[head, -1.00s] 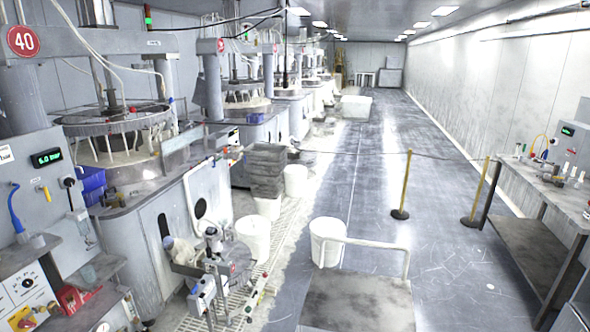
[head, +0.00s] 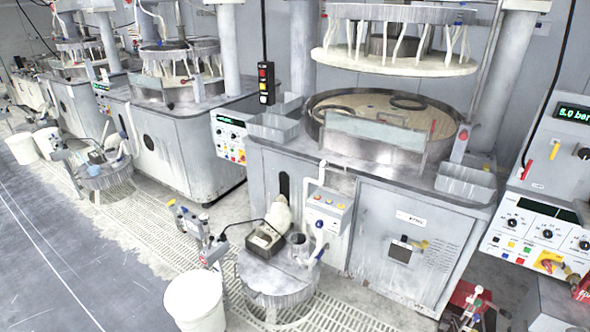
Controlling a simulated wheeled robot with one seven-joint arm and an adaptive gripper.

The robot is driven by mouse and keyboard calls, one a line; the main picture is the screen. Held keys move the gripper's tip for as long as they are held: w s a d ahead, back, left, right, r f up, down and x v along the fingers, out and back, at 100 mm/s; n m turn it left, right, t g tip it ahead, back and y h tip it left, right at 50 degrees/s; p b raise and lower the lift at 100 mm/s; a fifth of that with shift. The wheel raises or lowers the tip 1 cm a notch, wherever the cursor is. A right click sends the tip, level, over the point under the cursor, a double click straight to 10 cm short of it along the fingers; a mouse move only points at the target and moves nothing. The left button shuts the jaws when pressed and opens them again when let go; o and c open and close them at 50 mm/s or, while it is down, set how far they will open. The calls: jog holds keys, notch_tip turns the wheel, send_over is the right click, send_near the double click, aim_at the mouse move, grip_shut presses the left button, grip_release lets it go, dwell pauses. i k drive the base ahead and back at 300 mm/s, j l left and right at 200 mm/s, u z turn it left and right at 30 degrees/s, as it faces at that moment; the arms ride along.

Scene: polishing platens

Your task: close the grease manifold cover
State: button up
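No part in view can be made out for certain as the grease manifold cover. The nearest machine has a grey front cabinet door (head: 385,270) with a small label, a dark square fitting (head: 401,251) and a yellow piece (head: 424,244). The door looks flush with the housing. Left of it is a small grey control box (head: 328,203) with coloured buttons. A dark-rimmed open box (head: 264,240) and a clear cup sit on a round metal stand (head: 275,280) before the machine. My gripper is not in view.
A white bucket (head: 195,300) stands at the front left of the round stand. Pale floor grating (head: 150,235) runs along the machines. A red-and-metal device (head: 468,303) is low at the right, near a control panel (head: 540,235). Open grey floor (head: 50,260) lies left.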

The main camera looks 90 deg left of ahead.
aim_at(339, 182)
jog(key=u, duration=2.85)
jog(key=i+z, duration=0.15)
jog(key=i, duration=3.45)
